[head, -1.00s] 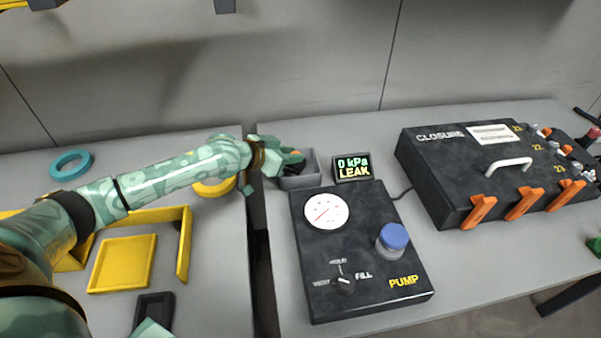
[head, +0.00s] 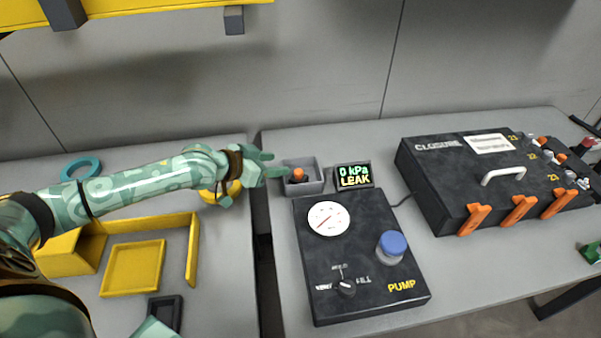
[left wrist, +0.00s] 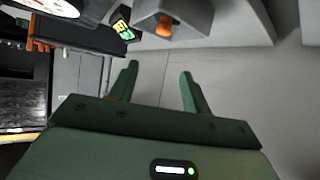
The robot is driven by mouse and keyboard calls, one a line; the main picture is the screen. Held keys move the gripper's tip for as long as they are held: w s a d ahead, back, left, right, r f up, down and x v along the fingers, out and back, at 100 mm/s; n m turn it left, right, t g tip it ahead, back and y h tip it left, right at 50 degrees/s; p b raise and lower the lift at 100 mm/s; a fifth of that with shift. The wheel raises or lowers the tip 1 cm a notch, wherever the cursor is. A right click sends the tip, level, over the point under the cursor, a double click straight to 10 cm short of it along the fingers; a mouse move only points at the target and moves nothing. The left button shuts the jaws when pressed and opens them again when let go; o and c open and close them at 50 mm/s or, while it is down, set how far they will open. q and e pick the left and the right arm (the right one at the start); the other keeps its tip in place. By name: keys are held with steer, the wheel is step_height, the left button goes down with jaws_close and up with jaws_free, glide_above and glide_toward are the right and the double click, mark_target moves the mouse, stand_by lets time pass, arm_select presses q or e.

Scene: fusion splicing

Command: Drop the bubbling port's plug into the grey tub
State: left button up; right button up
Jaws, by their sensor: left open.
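The grey tub (head: 316,187) stands on the bench behind the pump box, left of the small display. An orange-topped plug (head: 298,175) lies inside the tub. In the left wrist view the tub (left wrist: 196,20) is at the top, with the orange plug (left wrist: 163,27) in it. My left gripper (head: 272,163) is just left of the tub, apart from it. In the left wrist view my left gripper (left wrist: 158,75) has its two fingers apart with nothing between them. My right gripper is not in view.
The pump box (head: 360,255) has a gauge, a dial and a blue cap. The display (head: 354,176) reads 0 kPa LEAK. The closure box (head: 450,180) with orange latches is on the right. A yellow tray (head: 133,268) and a teal ring (head: 80,168) are on the left bench.

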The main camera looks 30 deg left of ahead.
arm_select(q)
steer(key=p+v, duration=0.3)
steer(key=v, duration=0.6)
